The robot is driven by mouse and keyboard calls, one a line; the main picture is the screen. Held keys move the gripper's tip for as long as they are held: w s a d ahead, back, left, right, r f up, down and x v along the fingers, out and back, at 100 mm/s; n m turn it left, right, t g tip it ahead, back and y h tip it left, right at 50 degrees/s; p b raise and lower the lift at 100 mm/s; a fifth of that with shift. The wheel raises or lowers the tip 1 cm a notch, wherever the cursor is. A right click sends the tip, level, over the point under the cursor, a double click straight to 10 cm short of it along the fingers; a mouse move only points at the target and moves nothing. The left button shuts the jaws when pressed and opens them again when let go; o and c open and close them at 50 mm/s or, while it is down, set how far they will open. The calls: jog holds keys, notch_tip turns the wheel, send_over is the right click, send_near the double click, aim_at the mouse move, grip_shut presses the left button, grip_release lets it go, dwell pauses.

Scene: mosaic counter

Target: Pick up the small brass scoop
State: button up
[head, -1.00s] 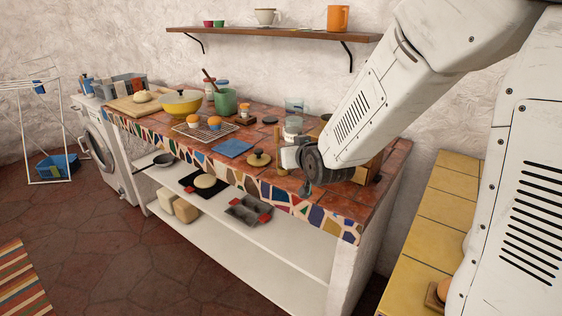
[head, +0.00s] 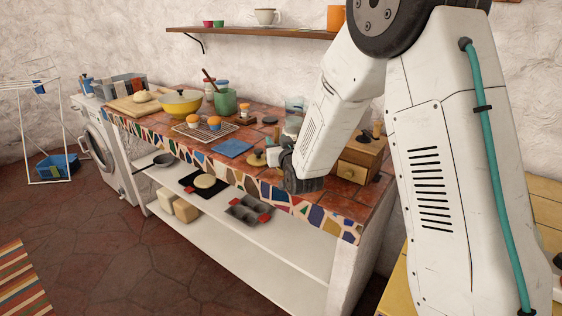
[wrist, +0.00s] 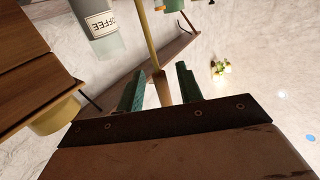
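In the wrist view a slim brass-coloured shaft (wrist: 151,40) runs down from the top edge and widens into a browner end between my fingers. It looks like the small brass scoop's handle; its bowl does not show. My gripper (wrist: 160,68) has its two green fingers apart, with visible gaps on both sides of the shaft. In the head view my arm's end is low over the counter's front edge. The fingers and the scoop cannot be made out there.
A wooden box with a drawer (head: 358,158) stands right of my arm's end. A wall shelf (head: 250,32) hangs above.

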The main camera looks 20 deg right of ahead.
jog(key=shift+w, duration=0.4)
grip_shut()
